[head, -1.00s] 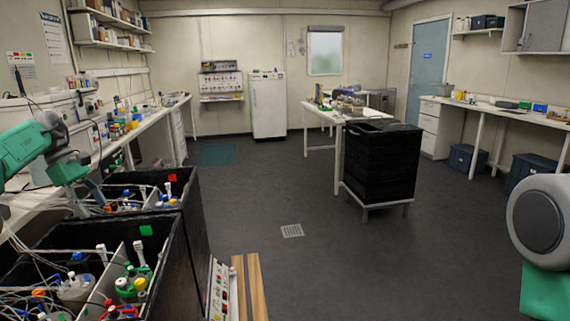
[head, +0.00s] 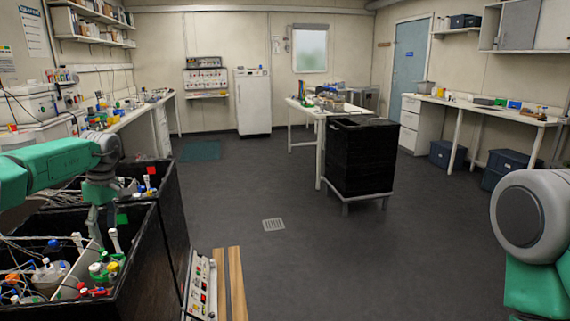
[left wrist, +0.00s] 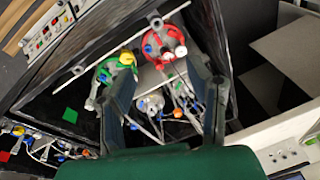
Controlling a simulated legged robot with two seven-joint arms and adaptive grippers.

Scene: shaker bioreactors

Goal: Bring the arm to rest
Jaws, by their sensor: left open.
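My left arm, green and grey, comes in from the left in the head view. Its gripper (head: 98,205) points down over the black shaker boxes. In the left wrist view the two dark fingers of that gripper (left wrist: 160,72) stand wide apart with nothing held between them. Below them is a black box (left wrist: 60,90) holding a vessel with a green cap (left wrist: 104,76), one with a red cap (left wrist: 180,72) and a white-topped one (left wrist: 150,103), with tubes and cables. My right gripper is not in view; only part of my right arm shows at the right edge.
The near black box (head: 150,262) and a control panel (head: 200,285) with wooden slats (head: 236,285) stand at front left. A black bin on a wheeled-looking stand (head: 360,160) is by the white table (head: 308,110). The middle floor (head: 300,260) is clear.

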